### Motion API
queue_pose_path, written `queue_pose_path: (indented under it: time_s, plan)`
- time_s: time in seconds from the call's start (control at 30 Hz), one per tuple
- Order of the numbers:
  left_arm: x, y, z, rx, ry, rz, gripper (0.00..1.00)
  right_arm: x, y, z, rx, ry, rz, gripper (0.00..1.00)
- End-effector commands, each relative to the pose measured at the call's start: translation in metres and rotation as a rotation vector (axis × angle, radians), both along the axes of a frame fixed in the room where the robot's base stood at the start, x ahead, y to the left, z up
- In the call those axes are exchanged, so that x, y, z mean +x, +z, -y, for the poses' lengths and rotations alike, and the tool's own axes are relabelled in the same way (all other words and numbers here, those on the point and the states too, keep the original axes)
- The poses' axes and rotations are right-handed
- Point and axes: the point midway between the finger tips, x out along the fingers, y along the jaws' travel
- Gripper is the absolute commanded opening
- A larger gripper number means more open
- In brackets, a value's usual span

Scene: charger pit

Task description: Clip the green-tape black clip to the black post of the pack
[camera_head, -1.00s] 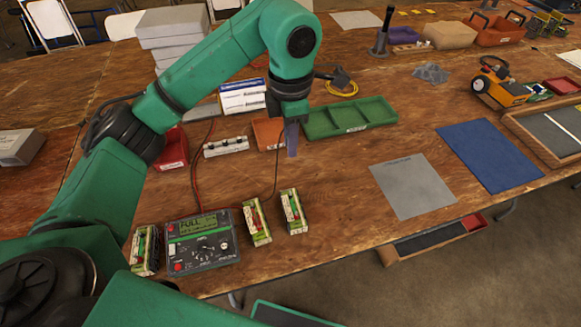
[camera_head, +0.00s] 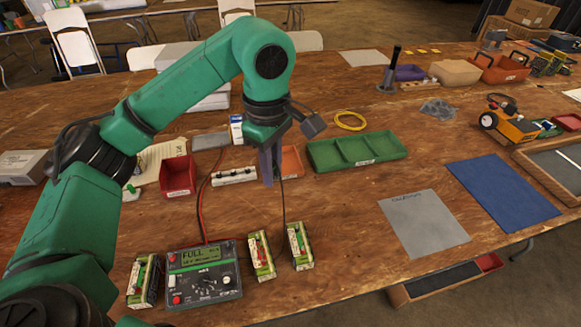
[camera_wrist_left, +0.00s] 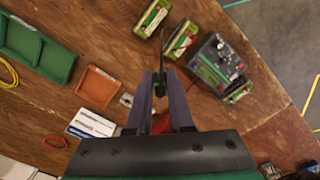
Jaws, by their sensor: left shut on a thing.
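My left gripper (camera_head: 270,178) is shut on a small black clip, which shows between its fingers in the left wrist view (camera_wrist_left: 160,84). A thin black lead runs from it. Green tape on the clip cannot be made out. The gripper is above the table, behind the packs in the head view. Two green-and-cream packs (camera_head: 261,256) (camera_head: 299,246) stand right of the charger (camera_head: 205,277), whose screen reads FULL; a third (camera_head: 142,281) stands left of it. Which pack is meant, and its black post, I cannot tell. My right gripper is not in view.
Behind the charger are a red bin (camera_head: 178,177), a white strip with black knobs (camera_head: 234,176) and an orange bin (camera_head: 291,164). A green tray (camera_head: 356,150) lies to the right. A grey mat (camera_head: 424,223) and blue mat (camera_head: 503,193) lie farther right. Wood between tray and packs is clear.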

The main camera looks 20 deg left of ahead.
Motion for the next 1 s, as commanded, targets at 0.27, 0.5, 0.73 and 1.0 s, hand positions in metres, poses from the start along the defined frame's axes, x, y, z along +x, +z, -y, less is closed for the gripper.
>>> queue_pose_path:
  time_s: [0.27,0.5,0.73,1.0]
  plan:
    - [-0.020,0.000,-0.029,0.001,-0.508,0.001,0.00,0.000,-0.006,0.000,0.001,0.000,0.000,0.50]
    - [-0.030,-0.018,-0.044,-0.001,-0.800,-0.002,0.00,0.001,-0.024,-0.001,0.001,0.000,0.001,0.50]
    - [-0.030,-0.078,-0.043,-0.001,-0.796,-0.002,0.00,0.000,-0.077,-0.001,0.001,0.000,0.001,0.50]
    - [-0.030,-0.127,-0.043,0.000,-0.794,0.001,0.00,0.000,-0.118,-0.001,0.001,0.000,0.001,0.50]
